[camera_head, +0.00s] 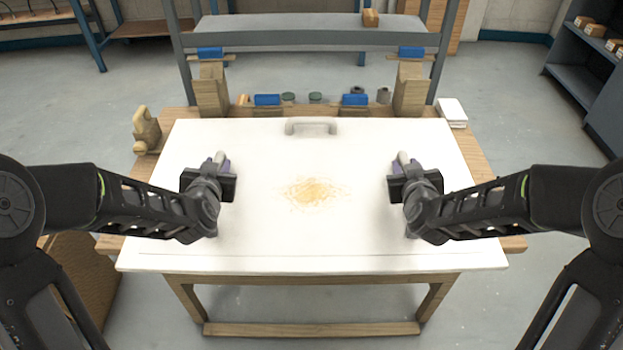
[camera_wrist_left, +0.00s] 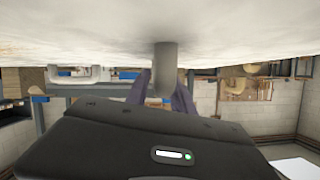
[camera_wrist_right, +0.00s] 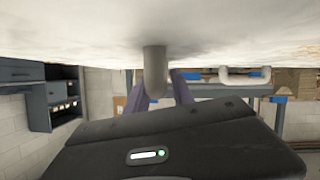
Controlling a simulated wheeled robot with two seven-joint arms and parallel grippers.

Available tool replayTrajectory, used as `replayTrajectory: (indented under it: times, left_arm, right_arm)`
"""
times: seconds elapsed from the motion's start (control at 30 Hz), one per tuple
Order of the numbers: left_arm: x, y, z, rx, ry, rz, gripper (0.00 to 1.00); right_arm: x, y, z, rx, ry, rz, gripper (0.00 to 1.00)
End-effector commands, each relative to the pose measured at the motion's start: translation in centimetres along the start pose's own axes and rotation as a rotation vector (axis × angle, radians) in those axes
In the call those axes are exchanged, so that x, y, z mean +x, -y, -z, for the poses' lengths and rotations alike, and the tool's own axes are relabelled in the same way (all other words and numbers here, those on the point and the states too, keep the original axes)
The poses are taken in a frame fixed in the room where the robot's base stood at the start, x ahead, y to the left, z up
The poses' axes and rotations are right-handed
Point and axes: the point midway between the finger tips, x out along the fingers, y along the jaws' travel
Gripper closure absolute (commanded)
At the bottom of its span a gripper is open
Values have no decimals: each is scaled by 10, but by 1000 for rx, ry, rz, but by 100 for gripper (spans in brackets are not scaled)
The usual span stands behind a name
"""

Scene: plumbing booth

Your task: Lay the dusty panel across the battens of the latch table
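The white dusty panel (camera_head: 310,233) has a brown dust patch near its middle. It lies level over a wooden table (camera_head: 478,160), covering most of its top and overhanging its front. Any battens below are hidden, and I cannot tell if the panel touches the table. My left gripper (camera_head: 220,165) is at the panel's left handle (camera_wrist_left: 165,68), with its purple fingers on either side. My right gripper (camera_head: 405,165) is at the right handle (camera_wrist_right: 155,68) in the same way. Both look shut on the handles.
A grey U-shaped handle (camera_head: 311,124) stands at the panel's back edge. Behind it are two wooden posts with blue pieces (camera_head: 210,53), several small blue and green items, and a grey frame. A tan object (camera_head: 145,128) is at back left, a white block (camera_head: 452,112) at back right.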

Motion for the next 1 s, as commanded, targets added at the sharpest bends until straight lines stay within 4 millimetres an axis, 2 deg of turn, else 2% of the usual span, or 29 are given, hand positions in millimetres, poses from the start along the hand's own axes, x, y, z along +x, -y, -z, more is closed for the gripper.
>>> replayTrajectory:
  times: [0.13, 0.47, 0.57, 0.9, 1.0]
  left_arm:
    - [0, 0, 1, 0, 0, 0, 58]
    - [-4, 1, 1, 0, -1, 1, 58]
    - [-13, 0, 1, 0, -1, 0, 58]
    - [-65, 0, 2, -1, -2, 1, 58]
    - [-73, 0, 1, -1, -1, 0, 58]
  right_arm:
    - [0, 0, 1, 1, 0, -1, 58]
    - [0, -1, 1, 1, 0, -2, 58]
    - [0, -1, 1, 1, 0, -2, 58]
    - [0, -1, 1, 1, 0, -2, 58]
    - [0, -1, 1, 1, 0, -2, 58]
